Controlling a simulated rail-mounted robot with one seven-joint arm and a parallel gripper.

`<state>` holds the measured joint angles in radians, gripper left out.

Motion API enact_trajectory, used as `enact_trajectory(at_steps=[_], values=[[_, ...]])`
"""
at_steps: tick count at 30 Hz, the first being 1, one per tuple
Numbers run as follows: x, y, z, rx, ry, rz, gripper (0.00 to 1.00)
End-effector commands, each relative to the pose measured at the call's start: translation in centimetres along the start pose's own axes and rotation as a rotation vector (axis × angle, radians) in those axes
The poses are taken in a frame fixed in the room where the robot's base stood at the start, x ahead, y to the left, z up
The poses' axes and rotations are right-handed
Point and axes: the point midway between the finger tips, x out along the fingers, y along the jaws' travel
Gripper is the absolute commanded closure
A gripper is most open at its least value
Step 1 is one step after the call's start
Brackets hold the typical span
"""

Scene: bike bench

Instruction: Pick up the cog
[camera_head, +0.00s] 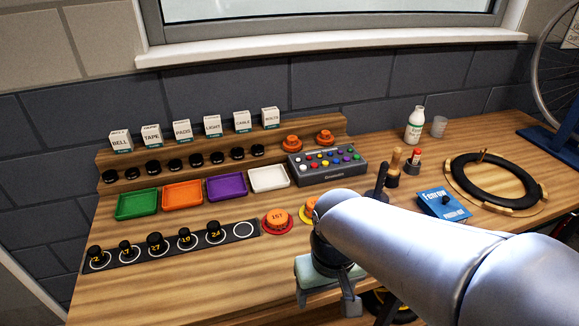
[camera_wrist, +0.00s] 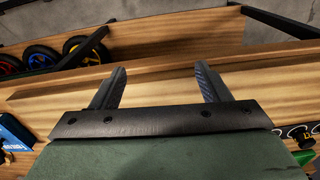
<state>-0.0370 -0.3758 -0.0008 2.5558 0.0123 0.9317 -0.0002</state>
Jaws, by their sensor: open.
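No part can be told as the cog for certain. An orange disc (camera_head: 277,218) on a red round base, with lettering like "15T", lies on the bench top. A second orange and yellow disc (camera_head: 309,210) beside it is partly hidden by my arm. Two more orange round parts (camera_head: 291,142) sit on the raised shelf. My gripper (camera_head: 327,299) is near the bench's front edge, right of and nearer than the discs. In the wrist view my gripper (camera_wrist: 160,82) is open, with nothing between its fingers but bare wood behind.
A strip (camera_head: 128,255) holds several numbered black knobs and an empty ring. Green (camera_head: 137,216), orange, purple and white trays stand behind it. A button box (camera_head: 325,180), bottle (camera_head: 414,125), blue box (camera_head: 443,206) and tyre (camera_head: 455,196) stand further right. The left front bench is clear.

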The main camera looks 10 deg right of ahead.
Motion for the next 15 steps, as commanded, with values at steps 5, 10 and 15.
enact_trajectory(at_steps=[5, 10, 15], values=[[-0.4, 0.1, -0.6, -0.029, 0.0, 0.005, 0.31], [-3.4, 0.7, -6.1, -0.326, -0.019, 0.043, 0.31], [-7.8, 1.9, -15.0, -0.869, -0.064, 0.055, 0.31]])
